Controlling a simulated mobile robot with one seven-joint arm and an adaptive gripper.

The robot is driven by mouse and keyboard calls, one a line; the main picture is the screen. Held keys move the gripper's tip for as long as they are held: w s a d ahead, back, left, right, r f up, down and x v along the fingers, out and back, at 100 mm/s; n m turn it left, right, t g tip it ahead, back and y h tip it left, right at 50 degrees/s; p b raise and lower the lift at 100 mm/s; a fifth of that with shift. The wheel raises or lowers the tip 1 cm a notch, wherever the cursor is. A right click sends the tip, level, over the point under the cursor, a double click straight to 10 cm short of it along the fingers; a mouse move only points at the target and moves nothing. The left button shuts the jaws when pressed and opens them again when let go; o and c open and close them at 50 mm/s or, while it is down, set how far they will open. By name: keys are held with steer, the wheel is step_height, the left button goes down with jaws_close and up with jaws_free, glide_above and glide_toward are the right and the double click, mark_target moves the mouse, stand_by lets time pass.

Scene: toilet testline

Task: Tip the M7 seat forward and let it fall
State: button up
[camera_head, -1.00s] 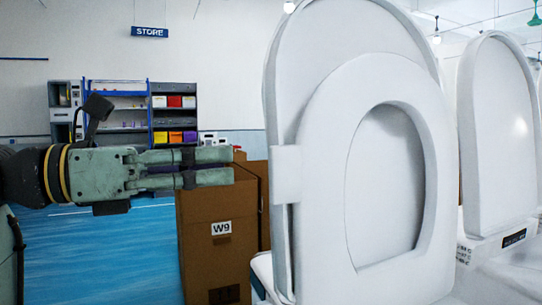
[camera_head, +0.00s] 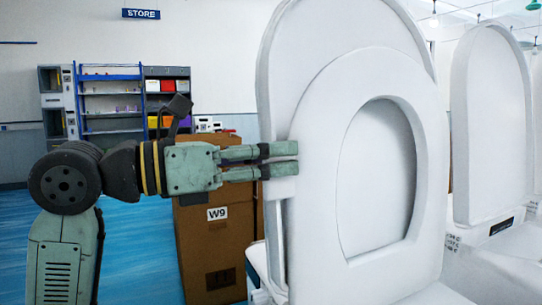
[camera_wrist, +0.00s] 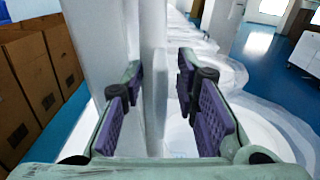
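A white toilet seat (camera_head: 318,135) stands raised in front of its raised lid (camera_head: 287,75) in the head view. No M7 label is readable on it. My gripper (camera_head: 288,160) reaches in from the left, with its fingertips at the seat's left edge. In the wrist view my gripper (camera_wrist: 160,75) is open, its purple-padded fingers apart. The narrow white edge of the seat (camera_wrist: 155,100) stands upright between them, with a gap to the right finger. Whether the left finger touches anything I cannot tell. The bowl (camera_wrist: 180,135) shows partly below.
A second toilet with a raised lid (camera_head: 490,130) stands to the right, and more bowls recede in the wrist view. Brown boxes marked W9 (camera_head: 215,245) stand behind my gripper. Shelves (camera_head: 110,105) are at the back left. Blue floor (camera_head: 140,250) is open at left.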

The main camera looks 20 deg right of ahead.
jaws_close()
stand_by(0.6)
